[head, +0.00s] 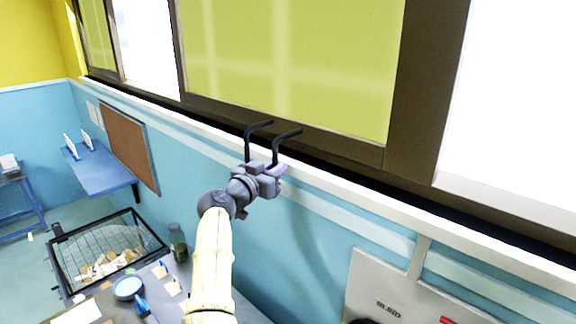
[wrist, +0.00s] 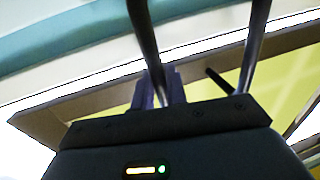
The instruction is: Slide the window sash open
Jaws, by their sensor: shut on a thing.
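The window sash is a yellow-green pane (head: 290,60) in a dark brown frame (head: 415,75), seen large at the top of the head view. Two bent black rods of what looks like its handle (head: 258,124) stand out at the bottom rail and run down to my gripper (head: 263,172). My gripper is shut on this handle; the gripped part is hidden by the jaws. In the wrist view the handle rods (wrist: 255,45) run up past the gripper fingers (wrist: 160,88), with the frame and the pane behind.
Bright white openings lie left (head: 147,45) and right (head: 510,100) of the pane. A white sill (head: 330,187) runs below. A grey panel (head: 385,285) is on the wall at lower right. A wire basket (head: 105,255), a jar (head: 178,242) and a corkboard (head: 130,145) are at left.

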